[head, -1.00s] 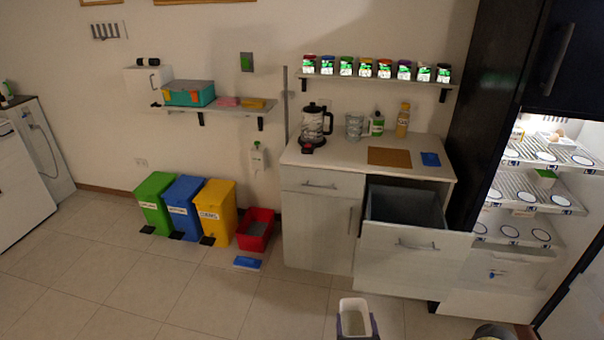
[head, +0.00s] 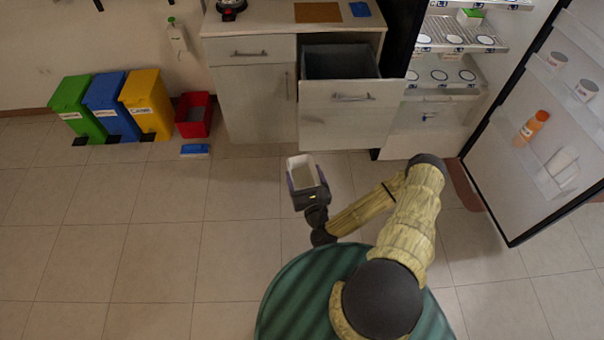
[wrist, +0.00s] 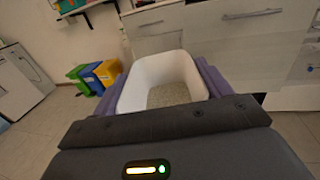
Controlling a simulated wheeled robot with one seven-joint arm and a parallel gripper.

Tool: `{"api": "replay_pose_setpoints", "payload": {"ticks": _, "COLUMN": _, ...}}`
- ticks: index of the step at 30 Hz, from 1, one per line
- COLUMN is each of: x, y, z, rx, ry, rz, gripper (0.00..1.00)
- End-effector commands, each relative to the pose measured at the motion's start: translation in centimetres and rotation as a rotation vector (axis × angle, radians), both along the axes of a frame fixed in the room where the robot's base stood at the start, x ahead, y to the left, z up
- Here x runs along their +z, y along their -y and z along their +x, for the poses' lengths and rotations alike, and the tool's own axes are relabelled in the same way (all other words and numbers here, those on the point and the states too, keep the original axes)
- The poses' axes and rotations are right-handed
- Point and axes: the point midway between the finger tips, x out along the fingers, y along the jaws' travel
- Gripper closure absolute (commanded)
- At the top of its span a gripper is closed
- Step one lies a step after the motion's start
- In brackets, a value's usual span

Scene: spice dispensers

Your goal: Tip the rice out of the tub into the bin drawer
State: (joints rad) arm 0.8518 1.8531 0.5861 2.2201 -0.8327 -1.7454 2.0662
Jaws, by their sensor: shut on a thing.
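The white tub (head: 302,166) is held upright by my gripper (head: 306,180), above the floor in front of the cabinet. In the wrist view the tub (wrist: 136,86) stands between the two purple fingers, and pale rice (wrist: 168,95) lies in its bottom. My gripper (wrist: 165,90) is shut on the tub's sides. The bin drawer (head: 350,98) is pulled open beyond the tub and to its right in the head view. Its dark inner bin (head: 340,62) shows from above; the bottom of it is hard to make out.
The open fridge door (head: 545,130) stands on the right. Green, blue and yellow bins (head: 145,95) and a red box (head: 194,114) stand at the left wall, with a blue item (head: 195,149) on the floor. The tiled floor left of my arm is clear.

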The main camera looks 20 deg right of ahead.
Motion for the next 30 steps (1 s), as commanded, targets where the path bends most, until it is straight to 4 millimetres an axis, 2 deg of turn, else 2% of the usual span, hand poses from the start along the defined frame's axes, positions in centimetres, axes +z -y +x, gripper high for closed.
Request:
{"api": "replay_pose_setpoints", "payload": {"ticks": 10, "x": 0.5, "y": 0.1, "z": 0.4, "rx": 0.0, "ry": 0.003, "rz": -0.001, "gripper": 0.55}}
{"api": "replay_pose_setpoints", "payload": {"ticks": 18, "x": 4.6, "y": 0.1, "z": 3.7, "rx": 0.0, "ry": 0.006, "rz": -0.002, "gripper": 0.55}}
{"api": "replay_pose_setpoints", "payload": {"ticks": 21, "x": 5.4, "y": 0.0, "z": 4.3, "rx": 0.001, "ry": 0.003, "rz": 0.0, "gripper": 0.55}}
{"api": "replay_pose_setpoints", "payload": {"ticks": 30, "x": 5.5, "y": 0.0, "z": 4.4, "rx": 0.001, "ry": 0.001, "rz": 0.0, "gripper": 0.55}}
